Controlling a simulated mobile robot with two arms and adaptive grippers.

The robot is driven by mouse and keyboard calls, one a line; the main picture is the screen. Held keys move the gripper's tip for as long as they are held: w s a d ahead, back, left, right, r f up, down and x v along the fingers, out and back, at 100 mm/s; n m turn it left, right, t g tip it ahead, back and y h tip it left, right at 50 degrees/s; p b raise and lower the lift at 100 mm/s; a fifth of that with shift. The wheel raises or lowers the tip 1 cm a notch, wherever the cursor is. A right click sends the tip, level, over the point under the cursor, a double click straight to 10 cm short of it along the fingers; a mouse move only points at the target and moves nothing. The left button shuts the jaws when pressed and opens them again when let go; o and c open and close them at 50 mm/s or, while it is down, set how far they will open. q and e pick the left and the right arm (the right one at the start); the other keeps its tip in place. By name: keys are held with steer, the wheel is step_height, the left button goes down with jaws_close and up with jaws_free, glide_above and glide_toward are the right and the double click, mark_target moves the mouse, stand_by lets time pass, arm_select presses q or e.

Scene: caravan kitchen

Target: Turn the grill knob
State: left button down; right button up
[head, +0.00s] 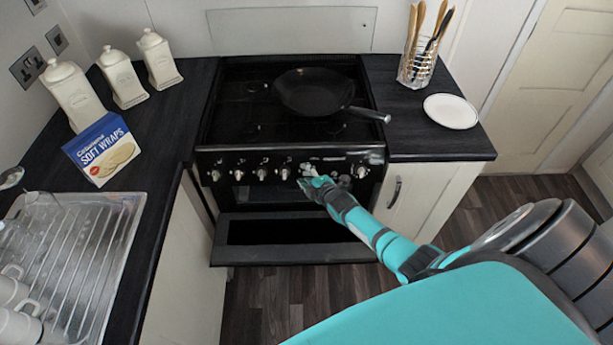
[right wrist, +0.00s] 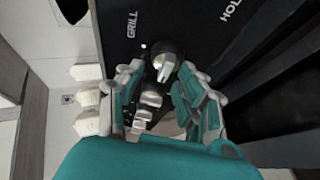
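The black stove (head: 290,150) has a row of silver knobs along its front panel. My right gripper (head: 309,177) is at this panel, right of the row's middle, and hides part of it. In the right wrist view the grill knob (right wrist: 165,66), silver on a dark round base, sits by the printed word GRILL. The fingers of my right gripper (right wrist: 161,72) are apart, one on each side of this knob. I cannot tell whether either finger touches it. My left gripper is out of view.
The lower oven door (head: 290,252) hangs open below the panel. A black pan (head: 310,92) stands on the hob, its handle pointing right. A white plate (head: 450,111) and a utensil holder (head: 416,68) are on the right counter. A wraps box (head: 102,150) is on the left counter.

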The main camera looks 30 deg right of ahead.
steer(key=shift+o, duration=1.4)
steer(key=shift+f, duration=0.1)
steer(key=v, duration=1.2)
